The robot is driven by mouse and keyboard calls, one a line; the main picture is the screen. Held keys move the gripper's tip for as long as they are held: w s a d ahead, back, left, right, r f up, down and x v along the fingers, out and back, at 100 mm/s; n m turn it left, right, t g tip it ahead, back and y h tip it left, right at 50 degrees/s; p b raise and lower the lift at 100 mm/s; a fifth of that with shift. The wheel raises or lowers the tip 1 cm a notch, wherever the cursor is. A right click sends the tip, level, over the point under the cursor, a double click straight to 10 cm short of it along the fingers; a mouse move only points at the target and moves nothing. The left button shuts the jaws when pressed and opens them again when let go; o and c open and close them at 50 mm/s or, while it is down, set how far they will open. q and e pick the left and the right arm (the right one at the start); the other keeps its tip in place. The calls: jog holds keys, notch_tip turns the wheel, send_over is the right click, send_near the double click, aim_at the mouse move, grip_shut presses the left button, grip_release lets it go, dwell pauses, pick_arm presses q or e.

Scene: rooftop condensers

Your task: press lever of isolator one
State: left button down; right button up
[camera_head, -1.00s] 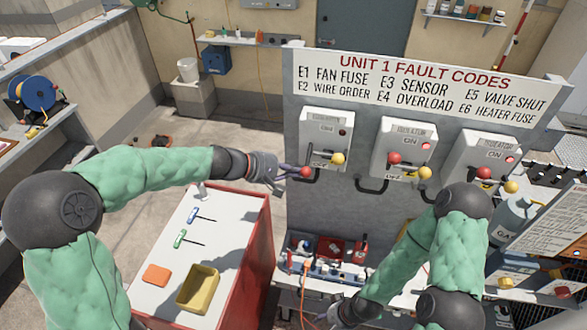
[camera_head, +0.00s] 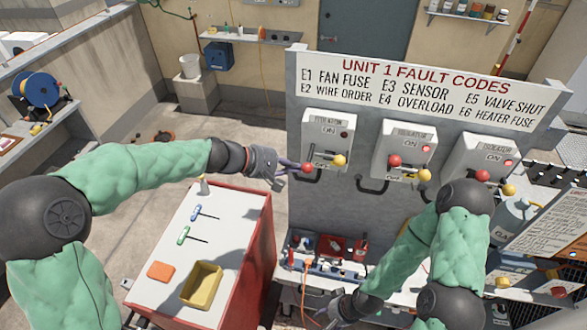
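The leftmost isolator box (camera_head: 328,130) hangs on the grey panel, and its indicator light looks dark. Its lever has a red ball (camera_head: 308,168) at the left end and a yellow ball (camera_head: 340,160) at the right end. The red ball sits lower than the yellow one. My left gripper (camera_head: 293,168) is right beside the red ball, with its fingertips at or against it; contact and finger opening are unclear. My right gripper (camera_head: 338,312) is low by the bench, small and partly hidden by my arm.
A middle isolator box (camera_head: 405,142) and a right isolator box (camera_head: 485,152) have lit red lights. A sign (camera_head: 420,90) tops the panel. Below my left arm is a red-sided cart (camera_head: 228,235) with a yellow tray (camera_head: 201,284), an orange block (camera_head: 160,271) and two T-handled tools.

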pick_arm(q)
jog(key=r, duration=0.3)
jog(key=r+p, duration=0.1)
jog(key=r, duration=0.1)
jog(key=shift+w+d+r, duration=0.2)
jog(key=shift+w+r, duration=0.1)
jog(key=shift+r, duration=0.05)
pick_arm(e)
jog(key=shift+r, duration=0.6)
pick_arm(q)
jog(key=shift+r, duration=0.15)
notch_tip(320, 180, down, 4)
jog(key=a+b, duration=0.2)
jog(key=b, duration=0.2)
jog(key=w+a+r+p, duration=0.1)
jog(key=w+a+r, duration=0.2)
jog(key=a+r, duration=0.3)
jog(key=shift+a+r, duration=0.15)
jog(key=shift+r, duration=0.45)
pick_arm(e)
jog(key=f, duration=0.2)
jog(key=s+a+f, duration=0.1)
jog(key=shift+f, duration=0.1)
